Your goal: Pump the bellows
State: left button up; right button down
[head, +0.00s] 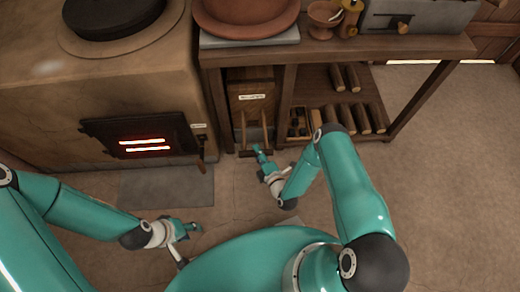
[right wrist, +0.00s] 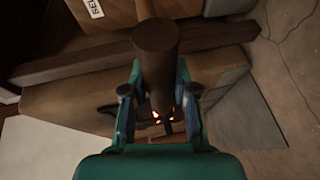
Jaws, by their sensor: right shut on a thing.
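The bellows (head: 251,98) stand under the wooden bench, with a pale label on their upper board and two light wooden bars in front. The label also shows at the top of the right wrist view. My right gripper (head: 262,152) is at the front of the bellows, low down. In the right wrist view it (right wrist: 158,105) is shut on a dark round wooden handle (right wrist: 156,50) that runs between its fingers. My left gripper (head: 187,230) hangs over the floor at the lower left, apart from the bellows; whether its fingers are open is unclear.
A stove (head: 100,85) with a glowing door (head: 140,137) stands left of the bellows. A slab (head: 165,188) lies before it. The bench's lower shelf (head: 325,97) holds several logs to the right. The floor (head: 450,180) at right is clear.

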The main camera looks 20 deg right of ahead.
jog(key=shift+s+a+f, duration=0.15)
jog(key=shift+a+f, duration=0.05)
jog(key=c, duration=1.1)
grip_release()
jog(key=shift+c, duration=0.2)
jog(key=shift+o, duration=1.3)
jog(key=shift+d, duration=0.1)
jog(key=shift+r, duration=0.1)
jog(key=s+d+r, duration=0.1)
jog(key=s+r, duration=0.1)
jog(key=s, duration=0.9)
jog(key=shift+s, duration=0.25)
